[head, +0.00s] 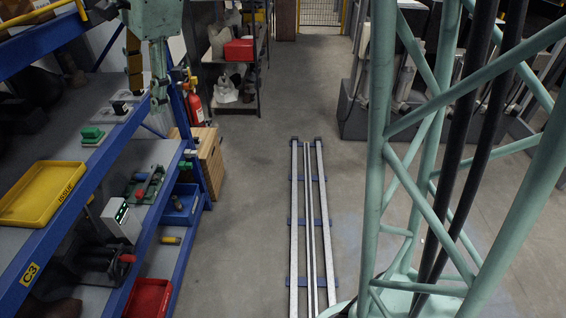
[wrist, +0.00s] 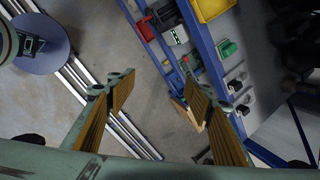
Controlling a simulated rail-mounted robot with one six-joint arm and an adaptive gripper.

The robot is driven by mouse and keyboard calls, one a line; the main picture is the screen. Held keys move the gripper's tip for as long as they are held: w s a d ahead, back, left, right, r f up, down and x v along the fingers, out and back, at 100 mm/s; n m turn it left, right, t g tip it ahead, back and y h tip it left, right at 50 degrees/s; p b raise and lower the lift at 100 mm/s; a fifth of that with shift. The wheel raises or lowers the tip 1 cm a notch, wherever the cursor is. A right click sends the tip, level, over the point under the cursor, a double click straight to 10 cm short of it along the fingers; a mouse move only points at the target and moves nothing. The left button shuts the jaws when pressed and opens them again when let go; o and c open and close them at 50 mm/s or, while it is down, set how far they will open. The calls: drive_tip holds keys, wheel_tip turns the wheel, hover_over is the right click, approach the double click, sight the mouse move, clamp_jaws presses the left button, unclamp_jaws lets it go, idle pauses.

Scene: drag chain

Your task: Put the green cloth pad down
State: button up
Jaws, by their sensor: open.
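A small green object, which looks like the green cloth pad (head: 92,134), lies on the upper grey shelf in the head view. It also shows in the wrist view (wrist: 228,48), right of my fingers. My gripper (head: 148,95) hangs at the top left of the head view, above and to the right of the pad. In the wrist view my gripper (wrist: 156,80) has its two yellow-lined fingers wide apart, with only floor and shelf edge seen between them. It is open and empty, apart from the pad.
A yellow tray (head: 38,194) stands on the same shelf, left of the pad. Small black-and-white items (head: 122,106) sit behind it. The lower shelf holds a red bin (head: 148,298) and a blue bin (head: 180,203). Floor rails (head: 309,225) run along the open aisle.

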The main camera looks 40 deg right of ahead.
drive_tip(key=s+d+n, duration=0.3)
drive_tip(key=s+n, duration=0.2)
drive_tip(key=s, duration=0.8)
drive_tip(key=s+d+n+h, duration=0.1)
drive_tip(key=s+d+n, duration=0.2)
drive_tip(key=s, duration=1)
drive_tip(key=s+d+r+n+h, duration=0.1)
drive_tip(key=s+d+n, duration=0.3)
drive_tip(key=s, duration=0.9)
drive_tip(key=n, duration=0.3)
drive_tip(key=shift+t, duration=0.3)
drive_tip(key=shift+s, duration=0.15)
drive_tip(key=shift+a+r, duration=0.1)
wheel_tip(320, 180, down, 10)
drive_tip(key=b, duration=1)
drive_tip(key=shift+w+f+b, duration=0.2)
drive_tip(key=shift+b, duration=0.1)
